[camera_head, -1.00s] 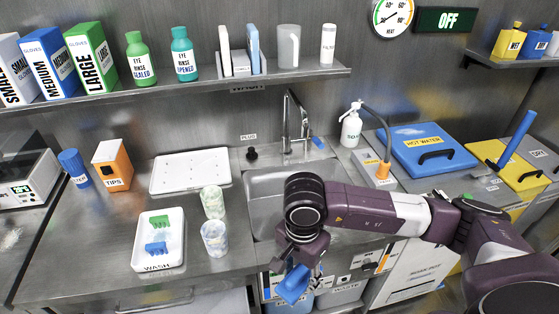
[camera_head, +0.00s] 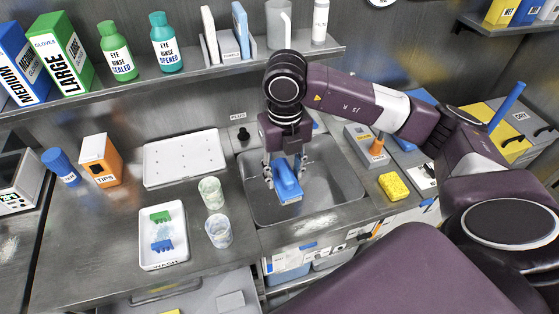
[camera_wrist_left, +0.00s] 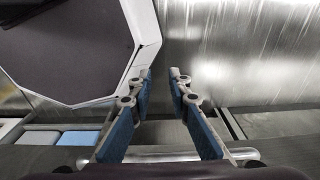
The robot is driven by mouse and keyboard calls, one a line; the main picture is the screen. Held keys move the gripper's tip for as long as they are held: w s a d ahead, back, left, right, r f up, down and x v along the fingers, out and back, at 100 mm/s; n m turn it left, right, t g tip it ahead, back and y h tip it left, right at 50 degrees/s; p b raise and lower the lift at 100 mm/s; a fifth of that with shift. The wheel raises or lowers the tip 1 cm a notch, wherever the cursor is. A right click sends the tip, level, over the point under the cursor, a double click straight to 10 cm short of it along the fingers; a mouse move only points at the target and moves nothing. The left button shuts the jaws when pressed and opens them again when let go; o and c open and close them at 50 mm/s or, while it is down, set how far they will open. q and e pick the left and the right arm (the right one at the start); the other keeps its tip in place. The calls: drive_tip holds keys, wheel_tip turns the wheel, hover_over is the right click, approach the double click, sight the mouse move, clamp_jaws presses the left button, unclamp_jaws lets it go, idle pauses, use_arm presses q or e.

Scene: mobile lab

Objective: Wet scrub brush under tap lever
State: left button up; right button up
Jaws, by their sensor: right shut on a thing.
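My right gripper (camera_head: 286,176) is shut on a blue scrub brush (camera_head: 288,182) and holds it over the steel sink (camera_head: 338,185). The brush points down and forward, with its lower end towards the sink's near side. My right wrist and forearm cover most of the tap behind them, and a small blue patch at the tap lever's place (camera_head: 316,121) shows just right of the wrist. No water is visible. My left gripper (camera_wrist_left: 161,78) shows in the left wrist view, its fingertips apart and nothing between them.
Left of the sink stand two cups (camera_head: 211,192) and a white WASH tray (camera_head: 148,258) holding a green and a blue item. A white drying board (camera_head: 184,157) lies behind them. A yellow sponge (camera_head: 393,186) lies right of the sink. A shelf (camera_head: 180,80) with bottles runs above.

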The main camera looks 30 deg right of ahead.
drive_tip(key=shift+w+d+r+m, duration=0.15)
drive_tip(key=shift+m, duration=0.15)
drive_tip(key=shift+w+d, duration=0.3)
drive_tip(key=shift+d, duration=0.25)
drive_tip(key=w+d+f+b, duration=0.2)
drive_tip(key=w+d+b, duration=0.1)
drive_tip(key=w+d, duration=0.4)
drive_tip(key=shift+d+f+b, duration=0.3)
drive_tip(key=shift+d+f, duration=0.05)
drive_tip(key=shift+d, duration=1.25)
drive_tip(key=shift+s, duration=0.1)
drive_tip(key=s+a+p, duration=0.1)
drive_tip(key=s+a, duration=0.3)
drive_tip(key=a, duration=0.2)
drive_tip(key=shift+s+a, duration=0.2)
drive_tip(key=shift+a, duration=0.15)
idle(0.5)
